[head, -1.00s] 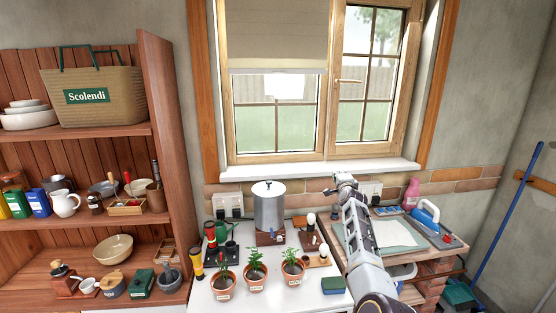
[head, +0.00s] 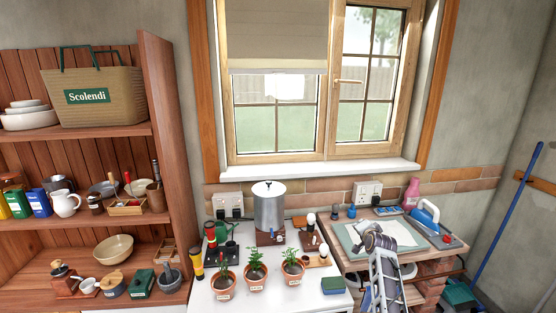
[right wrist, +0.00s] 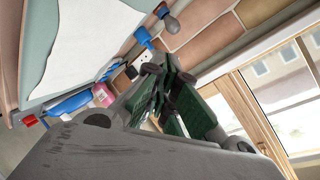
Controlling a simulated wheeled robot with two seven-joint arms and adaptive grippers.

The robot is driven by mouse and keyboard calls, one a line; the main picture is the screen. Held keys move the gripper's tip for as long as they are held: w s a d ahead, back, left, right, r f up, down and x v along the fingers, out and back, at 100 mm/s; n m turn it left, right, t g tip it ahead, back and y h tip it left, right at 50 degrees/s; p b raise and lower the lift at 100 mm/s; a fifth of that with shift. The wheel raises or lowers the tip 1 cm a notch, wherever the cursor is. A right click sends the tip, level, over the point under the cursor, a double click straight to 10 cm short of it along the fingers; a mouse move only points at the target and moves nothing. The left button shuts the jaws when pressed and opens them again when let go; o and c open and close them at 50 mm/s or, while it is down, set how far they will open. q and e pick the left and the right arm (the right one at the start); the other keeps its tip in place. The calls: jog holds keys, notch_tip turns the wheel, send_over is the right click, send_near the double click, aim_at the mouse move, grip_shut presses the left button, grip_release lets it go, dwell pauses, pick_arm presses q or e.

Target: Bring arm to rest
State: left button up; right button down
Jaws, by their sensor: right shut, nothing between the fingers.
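My right gripper (head: 368,230) is above the brick plinth's board at the right in the head view, seen end-on and partly hidden by its own arm. It also shows in the right wrist view (right wrist: 165,98), with its dark green-padded fingers shut and nothing between them. My left gripper is not in view. The white sheet (head: 352,238) lies on the board beside and under my right gripper, partly covered by it.
The white table holds several potted plants (head: 255,277) and a metal canister (head: 269,207). A wooden shelf (head: 168,120) stands at the left. A window (head: 320,90) is behind.

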jog(key=s+a+f+n+g, duration=0.15)
jog(key=s+f+n, duration=0.35)
jog(key=s, duration=0.6)
jog(key=s+a+f+n+g, duration=0.1)
jog(key=s+f+n+g, duration=0.15)
jog(key=s+f, duration=0.6)
jog(key=s+a+r+n+g+y, duration=0.1)
jog(key=s+a+n+g, duration=0.25)
jog(key=s, duration=1.25)
jog(key=s+a+r+n+g, duration=0.1)
jog(key=s+a+n+g, duration=0.3)
jog(key=s, duration=1.2)
jog(key=s+f, duration=0.3)
jog(key=f, duration=3.1)
jog(key=s+d+f+g, duration=0.1)
jog(key=s+d+f, duration=0.2)
jog(key=s+f, duration=1.6)
jog(key=s, duration=0.3)
